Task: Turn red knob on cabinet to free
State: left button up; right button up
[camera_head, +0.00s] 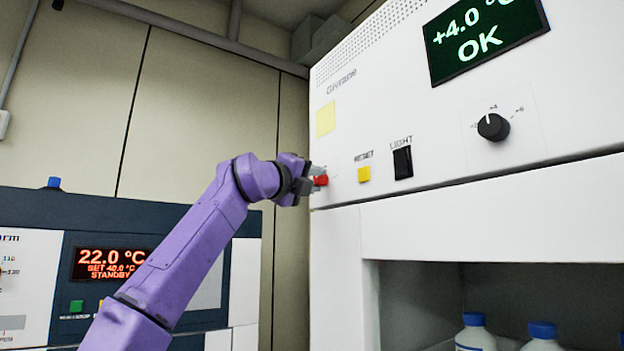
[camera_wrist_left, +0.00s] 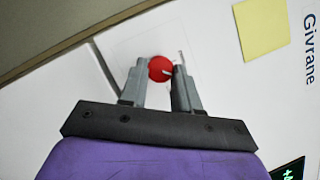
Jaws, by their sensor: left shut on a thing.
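The red knob (camera_head: 320,181) is on the lower left of the white cabinet's (camera_head: 440,130) front panel. My left gripper (camera_head: 312,181) is at the knob, coming from the left. In the left wrist view the round red knob (camera_wrist_left: 161,69) sits between the two grey fingertips of my left gripper (camera_wrist_left: 160,80), which are shut on it. A small light pointer mark shows on the knob's face. The lettering around the knob is not legible. My right gripper is not in view.
A yellow RESET button (camera_head: 364,174), a black LIGHT switch (camera_head: 403,162) and a black dial (camera_head: 493,127) are to the knob's right. A green display (camera_head: 484,38) reads +4.0 °C OK. Bottles (camera_head: 475,333) stand in the open compartment below. Another unit (camera_head: 30,270) stands at left.

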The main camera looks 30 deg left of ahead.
pick_arm(q)
jog(key=shift+d+r+n+g+y+p, duration=0.15)
jog(key=shift+n+g+p, duration=0.55)
jog(key=shift+n, duration=0.75)
jog(key=shift+a+r+n+g+y+p, duration=0.1)
jog(key=shift+r+n+g+y+p, duration=0.2)
jog(key=shift+n+p, duration=0.85)
jog(key=shift+d+r+n+g+y+p, duration=0.1)
jog(key=shift+n+g+p, duration=0.45)
jog(key=shift+n, duration=1.15)
jog(key=shift+f, duration=0.1)
jog(key=o, duration=1.1)
jog(key=shift+c, duration=0.2)
jog(key=s+b, duration=0.4)
jog(key=s, duration=0.6)
jog(key=shift+s+r, duration=0.2)
jog(key=shift+r, duration=0.2)
